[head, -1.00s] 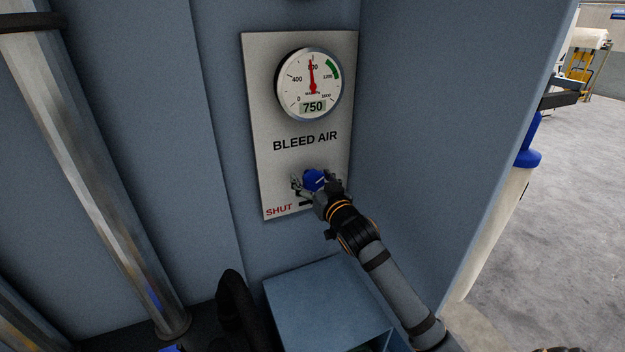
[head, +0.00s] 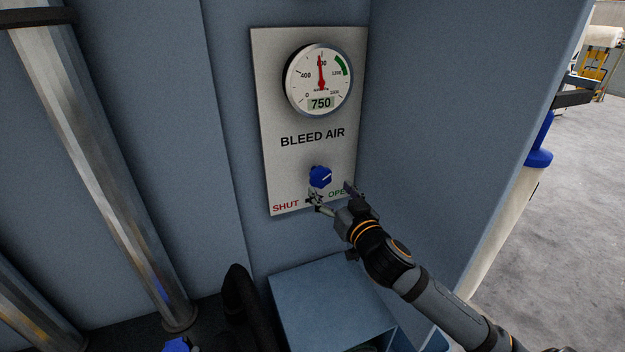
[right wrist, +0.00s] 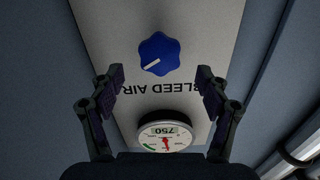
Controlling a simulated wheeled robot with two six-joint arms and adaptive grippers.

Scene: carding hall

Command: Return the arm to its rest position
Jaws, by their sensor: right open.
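My right gripper (head: 333,198) is open and empty, just below and to the right of the blue knob (head: 320,177) on the BLEED AIR panel (head: 285,165). In the right wrist view the blue knob (right wrist: 159,54) shows whole beyond the spread fingers (right wrist: 160,90), apart from them. The knob's white mark points toward the upper right in the head view. The gauge (head: 318,80) above reads 750, with its red needle near upright. The fingers partly cover the OPEN label; SHUT is clear. My left gripper is not in view.
A blue-grey side wall (head: 450,110) stands close to the right of my right arm. A blue box (head: 325,300) lies below the panel. A dark hose (head: 240,305) and a metal pipe (head: 95,160) are to the left.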

